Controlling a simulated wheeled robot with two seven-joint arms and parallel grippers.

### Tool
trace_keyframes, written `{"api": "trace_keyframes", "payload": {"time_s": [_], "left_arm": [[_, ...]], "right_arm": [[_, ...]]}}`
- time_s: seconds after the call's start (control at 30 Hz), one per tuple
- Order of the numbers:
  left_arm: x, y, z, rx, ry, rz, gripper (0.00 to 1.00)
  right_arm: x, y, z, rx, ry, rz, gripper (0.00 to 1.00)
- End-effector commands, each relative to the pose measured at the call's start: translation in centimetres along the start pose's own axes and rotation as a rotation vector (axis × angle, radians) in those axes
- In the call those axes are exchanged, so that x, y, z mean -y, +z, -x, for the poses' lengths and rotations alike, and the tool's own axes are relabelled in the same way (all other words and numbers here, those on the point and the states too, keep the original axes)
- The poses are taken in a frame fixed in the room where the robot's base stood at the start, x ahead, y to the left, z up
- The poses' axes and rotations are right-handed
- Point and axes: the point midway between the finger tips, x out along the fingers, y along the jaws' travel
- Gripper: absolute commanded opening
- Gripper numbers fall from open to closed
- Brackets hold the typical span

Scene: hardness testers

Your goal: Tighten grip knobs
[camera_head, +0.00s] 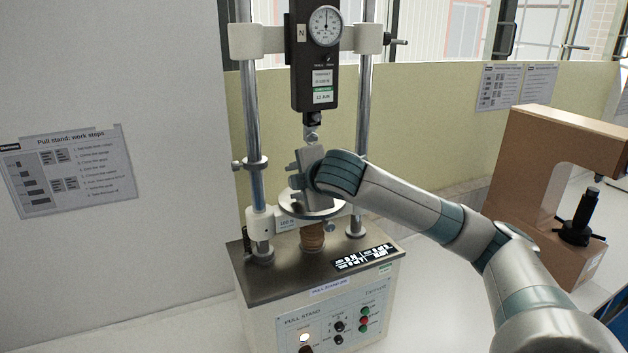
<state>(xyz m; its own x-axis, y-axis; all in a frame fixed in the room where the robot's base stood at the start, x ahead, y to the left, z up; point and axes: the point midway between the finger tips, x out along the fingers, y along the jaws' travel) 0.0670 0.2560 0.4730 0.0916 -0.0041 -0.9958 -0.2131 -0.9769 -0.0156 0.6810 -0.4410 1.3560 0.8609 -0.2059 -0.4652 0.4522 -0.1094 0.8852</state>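The pull stand (262,283) stands on the pale bench, with a dark force gauge (317,75) hung between two steel columns. A small metal fitting (312,133) hangs below the gauge. My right arm comes in from the right, and my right gripper (303,180) is at the middle of the stand, between the gauge and the base. The gripper and wrist cover most of the grips there, so the grip knobs cannot be made out clearly. A round metal plate (288,206) shows behind and below the gripper. Its fingertips are too hidden to tell whether it is open. My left gripper is not in view.
A brown C-shaped tester (530,150) with a black spindle handle (580,215) stands on the right, beyond my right arm. Work-step sheets (70,170) are on the left wall. A coiled brown piece (312,237) sits on the stand's base. The front-left bench is clear.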

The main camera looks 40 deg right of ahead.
Motion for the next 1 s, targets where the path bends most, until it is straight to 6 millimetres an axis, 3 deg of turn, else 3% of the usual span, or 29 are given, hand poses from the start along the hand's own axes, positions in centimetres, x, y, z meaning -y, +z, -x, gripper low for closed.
{"api": "trace_keyframes", "payload": {"time_s": [0.27, 0.7, 1.0], "left_arm": [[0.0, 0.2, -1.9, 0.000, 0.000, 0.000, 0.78], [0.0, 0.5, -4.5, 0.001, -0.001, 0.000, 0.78], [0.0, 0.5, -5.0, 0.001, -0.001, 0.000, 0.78]], "right_arm": [[0.2, 0.0, 3.9, -0.001, 0.005, 0.001, 0.43], [0.1, 0.0, 12.8, -0.001, 0.005, 0.001, 0.43], [0.0, 0.0, 16.0, 0.000, 0.001, 0.000, 0.43]]}}
